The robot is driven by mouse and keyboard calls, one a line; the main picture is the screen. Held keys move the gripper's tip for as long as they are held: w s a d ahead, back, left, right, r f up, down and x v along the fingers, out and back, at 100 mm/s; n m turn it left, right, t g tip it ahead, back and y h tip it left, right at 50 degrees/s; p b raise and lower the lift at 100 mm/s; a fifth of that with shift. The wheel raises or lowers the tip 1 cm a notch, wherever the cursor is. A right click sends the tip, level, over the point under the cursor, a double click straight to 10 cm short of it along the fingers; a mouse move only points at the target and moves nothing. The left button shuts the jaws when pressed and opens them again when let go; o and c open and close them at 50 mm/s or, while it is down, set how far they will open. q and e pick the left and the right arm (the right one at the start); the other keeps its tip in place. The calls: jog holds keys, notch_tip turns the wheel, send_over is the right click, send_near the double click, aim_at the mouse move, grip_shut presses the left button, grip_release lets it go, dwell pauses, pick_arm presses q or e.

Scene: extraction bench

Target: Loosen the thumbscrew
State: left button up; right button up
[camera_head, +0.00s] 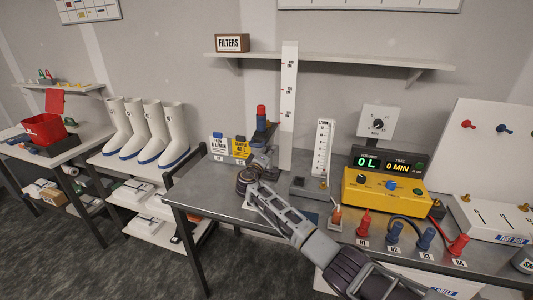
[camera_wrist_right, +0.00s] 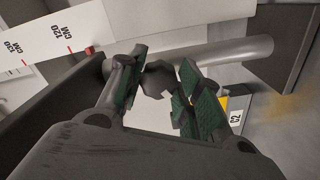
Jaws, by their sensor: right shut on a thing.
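The thumbscrew (camera_wrist_right: 158,78) shows in the right wrist view as a dark faceted knob beside a grey rod (camera_wrist_right: 225,53). My right gripper (camera_wrist_right: 160,92) has its green-padded fingers on either side of it and is shut on it. In the head view my right gripper (camera_head: 263,158) reaches the dark stand at the back of the steel bench, near the tall white scale (camera_head: 288,110). The thumbscrew itself is hidden there by the gripper and stand. My left gripper is not in view.
A red-and-blue piece (camera_head: 262,117) stands above the gripper. A yellow control box (camera_head: 385,192) with displays and several red and blue plugs (camera_head: 395,232) stand to the right. A wall shelf (camera_head: 330,59) hangs above.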

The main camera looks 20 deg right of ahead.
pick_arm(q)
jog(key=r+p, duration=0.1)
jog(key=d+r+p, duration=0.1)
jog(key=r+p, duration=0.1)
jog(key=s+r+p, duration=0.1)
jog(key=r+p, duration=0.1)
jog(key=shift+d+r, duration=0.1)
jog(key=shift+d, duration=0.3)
pick_arm(e)
jog(key=n, duration=1.2)
jog(key=shift+a+r, duration=0.1)
jog(key=shift+r, duration=0.1)
jog(key=shift+n, duration=0.3)
jog(key=shift+f, duration=0.1)
jog(key=o, duration=1)
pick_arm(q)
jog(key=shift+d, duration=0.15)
